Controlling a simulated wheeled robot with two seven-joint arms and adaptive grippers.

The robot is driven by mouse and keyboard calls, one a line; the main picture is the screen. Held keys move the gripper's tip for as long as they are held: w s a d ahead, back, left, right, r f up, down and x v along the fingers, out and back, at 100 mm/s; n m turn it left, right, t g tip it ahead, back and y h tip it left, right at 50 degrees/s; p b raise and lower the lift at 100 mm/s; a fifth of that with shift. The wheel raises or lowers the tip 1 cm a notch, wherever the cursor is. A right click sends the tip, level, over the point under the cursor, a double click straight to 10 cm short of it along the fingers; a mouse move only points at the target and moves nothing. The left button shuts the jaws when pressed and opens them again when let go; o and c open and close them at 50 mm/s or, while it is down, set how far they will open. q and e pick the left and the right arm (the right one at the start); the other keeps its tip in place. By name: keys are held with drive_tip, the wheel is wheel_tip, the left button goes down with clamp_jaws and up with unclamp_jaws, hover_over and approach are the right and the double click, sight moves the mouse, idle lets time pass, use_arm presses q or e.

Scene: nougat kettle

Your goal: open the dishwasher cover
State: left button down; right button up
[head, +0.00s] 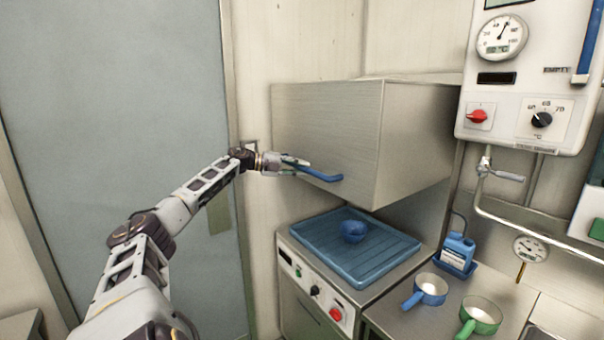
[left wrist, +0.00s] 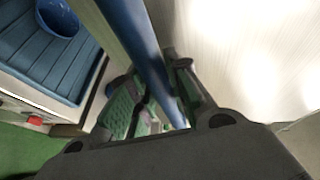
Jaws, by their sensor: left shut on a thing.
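The dishwasher cover (head: 325,130) is a boxy steel hood, raised above the dishwasher base (head: 317,300) with a clear gap between them. A blue handle bar (head: 325,176) runs along the lower front of the cover. My left gripper (head: 299,165) is shut on this bar near its left part. In the left wrist view the blue bar (left wrist: 140,45) passes between the green-padded fingers (left wrist: 150,112). A blue ribbed tray (head: 390,246) with a blue bowl (head: 353,231) on it sits on the base under the cover. My right gripper is not in view.
A white control box (head: 525,75) with a gauge and pipes hangs at the right. A blue bottle (head: 457,250), a blue-handled pan (head: 430,287) and a green-handled pan (head: 481,313) stand on the counter at right. A grey door (head: 120,90) is at left.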

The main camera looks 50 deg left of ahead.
use_arm(q)
drive_tip(key=shift+f, duration=0.1)
idle(0.3)
drive_tip(key=c, duration=1.3)
unclamp_jaws()
drive_tip(key=shift+v, duration=1.5)
drive_tip(key=shift+v, duration=4.5)
drive_tip(key=shift+a, duration=0.1)
drive_tip(key=shift+f, duration=0.15)
